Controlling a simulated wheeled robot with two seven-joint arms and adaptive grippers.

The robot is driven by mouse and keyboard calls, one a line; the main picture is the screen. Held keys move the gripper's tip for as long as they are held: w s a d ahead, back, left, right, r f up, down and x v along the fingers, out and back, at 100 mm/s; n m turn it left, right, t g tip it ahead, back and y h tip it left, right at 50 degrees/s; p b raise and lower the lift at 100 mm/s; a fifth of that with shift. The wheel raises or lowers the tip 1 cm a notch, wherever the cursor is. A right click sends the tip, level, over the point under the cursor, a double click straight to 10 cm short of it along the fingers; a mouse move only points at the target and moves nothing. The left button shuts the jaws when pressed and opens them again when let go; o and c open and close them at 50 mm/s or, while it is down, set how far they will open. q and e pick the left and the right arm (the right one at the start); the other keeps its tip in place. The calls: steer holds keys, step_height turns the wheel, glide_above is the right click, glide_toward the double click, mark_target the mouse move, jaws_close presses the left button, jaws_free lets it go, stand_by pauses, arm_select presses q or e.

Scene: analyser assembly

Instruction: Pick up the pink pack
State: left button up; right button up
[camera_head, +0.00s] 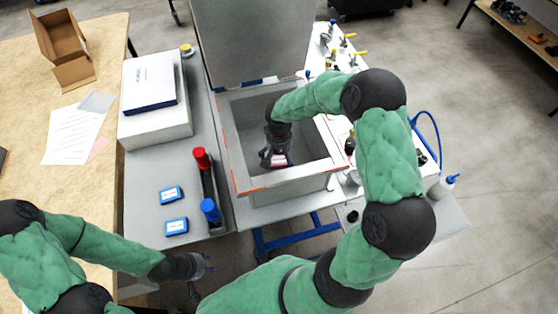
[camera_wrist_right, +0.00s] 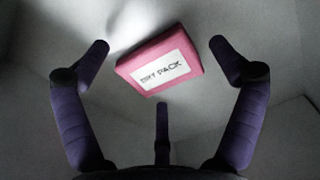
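The pink pack (camera_wrist_right: 160,62) lies on the grey floor of the open box, with a white label facing up; it also shows in the head view (camera_head: 279,160), partly covered by my gripper. My right gripper (camera_head: 272,158) reaches down inside the box, just above the pack. In the right wrist view its purple fingers (camera_wrist_right: 160,85) are spread wide around the pack and do not visibly touch it. My left gripper (camera_head: 203,267) is low at the left, away from the box, with its fingers apart and nothing seen in it.
The box (camera_head: 325,168) has high walls around my right gripper, and its lid (camera_head: 255,40) stands raised behind. Two blue packs (camera_head: 171,195), red and blue cylinders (camera_head: 209,210) and a white device (camera_head: 155,110) are on the grey bench to the left. Valves (camera_head: 345,45) line the right side.

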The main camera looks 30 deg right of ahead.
steer(key=c, duration=1)
